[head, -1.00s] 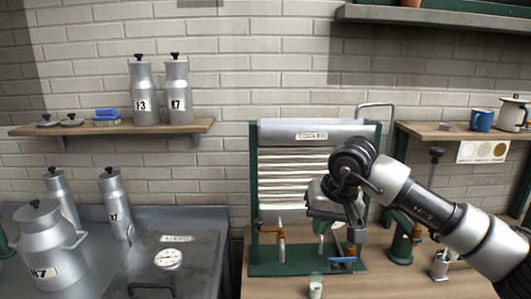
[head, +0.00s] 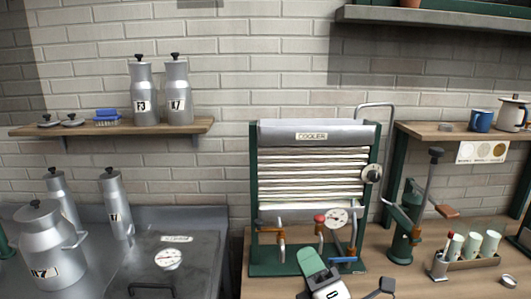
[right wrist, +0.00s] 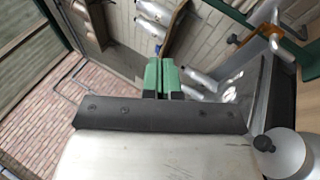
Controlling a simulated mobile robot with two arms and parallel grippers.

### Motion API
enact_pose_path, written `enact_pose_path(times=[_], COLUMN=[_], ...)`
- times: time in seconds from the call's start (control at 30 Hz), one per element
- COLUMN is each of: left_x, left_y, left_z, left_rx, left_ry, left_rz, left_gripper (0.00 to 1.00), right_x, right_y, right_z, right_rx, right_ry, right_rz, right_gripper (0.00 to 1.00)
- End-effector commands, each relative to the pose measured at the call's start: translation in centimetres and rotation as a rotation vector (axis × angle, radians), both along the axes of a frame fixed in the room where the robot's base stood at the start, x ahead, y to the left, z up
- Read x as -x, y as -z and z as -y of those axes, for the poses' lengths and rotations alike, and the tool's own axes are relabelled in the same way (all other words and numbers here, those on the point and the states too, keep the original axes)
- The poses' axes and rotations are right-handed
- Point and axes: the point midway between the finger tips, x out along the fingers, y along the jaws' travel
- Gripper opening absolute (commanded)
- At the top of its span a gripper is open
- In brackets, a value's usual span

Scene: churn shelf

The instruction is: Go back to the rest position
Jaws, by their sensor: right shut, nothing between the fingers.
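My right gripper (head: 309,260) shows at the bottom of the head view, in front of the cooler (head: 312,135) and low over the wooden counter. Its green fingers are pressed together with nothing between them. The right wrist view shows the same green fingers (right wrist: 161,77) side by side, clear of any object. The rest of my right arm is mostly below the frame. My left gripper is in neither view.
Left of the cooler is a metal counter with milk cans (head: 48,250) and a lidded vat (head: 175,255). Right of it stand a green lever stand (head: 402,245) and a rack of tubes (head: 470,262). Wall shelves (head: 160,128) hang above both sides.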

Motion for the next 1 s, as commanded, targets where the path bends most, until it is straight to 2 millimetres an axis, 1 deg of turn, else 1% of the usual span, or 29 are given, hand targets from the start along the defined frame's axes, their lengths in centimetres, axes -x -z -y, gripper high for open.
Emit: enact_pose_path(times=[0.03, 0.07, 0.1, 0.17, 0.2, 0.27, 0.3, 0.33, 0.4, 0.5, 0.57, 0.6, 0.7, 0.83, 0.9, 1.0], left_x=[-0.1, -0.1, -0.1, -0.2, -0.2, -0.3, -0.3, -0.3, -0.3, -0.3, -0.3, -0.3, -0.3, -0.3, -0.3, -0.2], left_y=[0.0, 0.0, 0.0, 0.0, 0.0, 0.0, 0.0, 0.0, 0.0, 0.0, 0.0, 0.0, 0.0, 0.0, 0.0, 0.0], left_z=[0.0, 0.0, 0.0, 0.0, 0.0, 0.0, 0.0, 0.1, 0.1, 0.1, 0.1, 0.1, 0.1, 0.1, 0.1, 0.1], left_rx=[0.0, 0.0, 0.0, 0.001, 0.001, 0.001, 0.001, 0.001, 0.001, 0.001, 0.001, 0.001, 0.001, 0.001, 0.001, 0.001], left_ry=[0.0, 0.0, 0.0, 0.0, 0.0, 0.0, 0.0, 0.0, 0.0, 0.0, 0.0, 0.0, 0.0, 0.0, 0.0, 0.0], left_rz=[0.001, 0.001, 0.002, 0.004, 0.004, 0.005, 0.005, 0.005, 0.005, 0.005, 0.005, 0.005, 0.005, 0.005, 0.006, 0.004], left_gripper=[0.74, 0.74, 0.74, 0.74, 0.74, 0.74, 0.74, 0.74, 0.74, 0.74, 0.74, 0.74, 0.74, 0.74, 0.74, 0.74], right_x=[0.5, 0.9, 1.6, 3.4, 4.8, 7.2, 8.8, 9.9, 12.5, 15.9, 17.9, 19.1, 22.2, 26.0, 24.9, 24.3], right_y=[3.2, 5.1, 7.6, 11.3, 13.7, 16.7, 18.3, 19.4, 21.5, 23.6, 24.5, 25.1, 26.1, 27.0, 29.0, 31.5], right_z=[2.3, 3.6, 5.2, 7.3, 8.4, 9.7, 10.4, 10.8, 11.4, 12.1, 12.4, 12.5, 12.8, 13.0, 12.9, 12.8], right_rx=[-0.167, -0.27, -0.398, -0.578, -0.687, -0.832, -0.911, -0.964, -1.072, -1.19, -1.249, -1.285, -1.364, -1.451, -1.44, -1.434], right_ry=[0.051, 0.086, 0.134, 0.214, 0.27, 0.356, 0.41, 0.449, 0.535, 0.648, 0.712, 0.756, 0.862, 1.005, 1.0, 1.006], right_rz=[-0.196, -0.31, -0.453, -0.651, -0.771, -0.928, -1.014, -1.071, -1.187, -1.318, -1.384, -1.425, -1.516, -1.619, -1.616, -1.622], right_gripper=[0.0, 0.0, 0.0, 0.0, 0.0, 0.0, 0.0, 0.0, 0.0, 0.0, 0.0, 0.0, 0.0, 0.0, 0.0, 0.0])
